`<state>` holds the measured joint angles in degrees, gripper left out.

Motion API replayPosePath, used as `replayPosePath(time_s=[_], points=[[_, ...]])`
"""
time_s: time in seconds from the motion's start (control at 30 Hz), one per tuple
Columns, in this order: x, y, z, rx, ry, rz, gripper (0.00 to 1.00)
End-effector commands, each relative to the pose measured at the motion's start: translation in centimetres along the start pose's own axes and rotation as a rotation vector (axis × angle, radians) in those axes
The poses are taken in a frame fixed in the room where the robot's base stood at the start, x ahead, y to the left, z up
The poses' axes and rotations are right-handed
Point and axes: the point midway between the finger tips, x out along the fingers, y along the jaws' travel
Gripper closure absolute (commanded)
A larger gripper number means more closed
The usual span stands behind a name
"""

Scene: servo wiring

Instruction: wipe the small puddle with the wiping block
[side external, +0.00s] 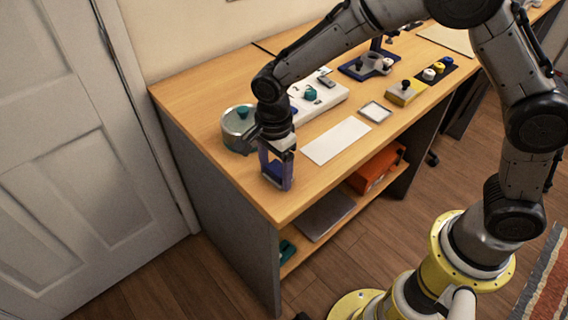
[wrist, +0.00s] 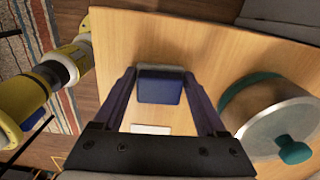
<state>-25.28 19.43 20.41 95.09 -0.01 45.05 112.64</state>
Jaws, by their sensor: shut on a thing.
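My gripper (side external: 277,176) points down at the near left end of the wooden table. It is shut on the blue wiping block, which shows between the fingertips (wrist: 160,73) in the wrist view as a dark blue block (wrist: 160,90) with a greyish top edge. In the side view the block (side external: 274,171) is low, at or just above the tabletop; I cannot tell whether it touches. I cannot make out the puddle in either view; the block or gripper may hide part of the surface.
A metal pot (side external: 238,128) with a teal knob stands close to my gripper; it also shows in the wrist view (wrist: 270,115). A white sheet (side external: 337,141) lies right of the gripper. A white device (side external: 318,97), a small framed tile (side external: 375,112) and a yellow box (side external: 402,93) stand farther along.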

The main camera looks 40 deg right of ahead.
Motion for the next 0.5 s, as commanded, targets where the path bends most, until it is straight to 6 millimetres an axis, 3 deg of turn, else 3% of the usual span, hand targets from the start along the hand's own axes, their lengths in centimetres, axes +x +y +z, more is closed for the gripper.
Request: replayPosePath(time_s=[0.27, 0.5], points=[[0.0, -0.1, 2.6, -0.002, 0.0, 0.0, 0.78], [-3.1, -0.1, 2.4, 0.0, -0.001, -0.002, 0.78]])
